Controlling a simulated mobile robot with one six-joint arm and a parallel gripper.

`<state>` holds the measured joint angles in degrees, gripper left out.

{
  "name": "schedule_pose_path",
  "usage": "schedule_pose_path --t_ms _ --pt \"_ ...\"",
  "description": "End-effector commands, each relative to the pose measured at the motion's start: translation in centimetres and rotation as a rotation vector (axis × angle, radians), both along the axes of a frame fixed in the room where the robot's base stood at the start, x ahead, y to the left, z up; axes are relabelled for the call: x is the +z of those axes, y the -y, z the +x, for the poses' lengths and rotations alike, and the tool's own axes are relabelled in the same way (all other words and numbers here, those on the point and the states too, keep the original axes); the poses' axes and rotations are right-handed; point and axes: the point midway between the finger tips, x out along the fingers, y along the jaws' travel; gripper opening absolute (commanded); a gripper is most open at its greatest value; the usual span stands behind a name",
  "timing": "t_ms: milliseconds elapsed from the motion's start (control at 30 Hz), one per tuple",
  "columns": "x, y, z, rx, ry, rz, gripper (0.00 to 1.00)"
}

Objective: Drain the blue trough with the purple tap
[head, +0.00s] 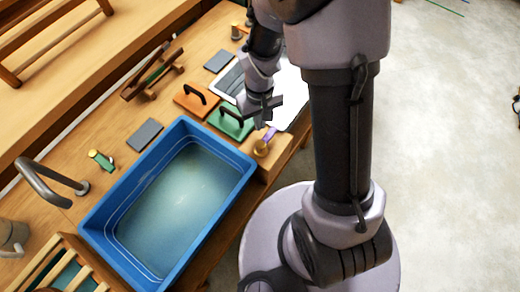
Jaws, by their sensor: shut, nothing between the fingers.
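The blue trough (103,217) stands on the wooden bench and holds cloudy, pale greenish water. The purple tap (269,135) shows as a small purple lever above a brass body (261,148), on a wooden block beside the trough's right corner. My gripper (262,116) is shut and empty. In the picture it is just above the purple tap, near the green board with a dark handle (232,122). I cannot tell whether it touches the tap. The tap's outlet is not clearly visible.
An orange board with a dark handle (195,99), grey slabs (145,134) and a wooden rack (153,74) lie behind the trough. A green-handled brass tap (101,159) and a curved metal spout (45,184) stand to its left. Open floor (450,150) lies at the right.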

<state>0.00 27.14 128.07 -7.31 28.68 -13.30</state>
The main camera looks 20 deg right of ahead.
Motion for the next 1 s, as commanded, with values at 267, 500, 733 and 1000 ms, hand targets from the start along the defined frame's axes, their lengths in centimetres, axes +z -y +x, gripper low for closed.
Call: schedule_pose_path --t_ms 267,500,733,1000 --pt "-0.7 0.0 0.0 0.0 0.0 0.0 0.0" --pt "-0.7 0.5 -0.9 -0.002 -0.001 0.0 0.0" --pt "-0.7 1.3 -2.3 -0.002 -0.001 0.0 0.0" --pt "-0.7 2.2 -3.9 -0.003 0.0 0.0 0.0"
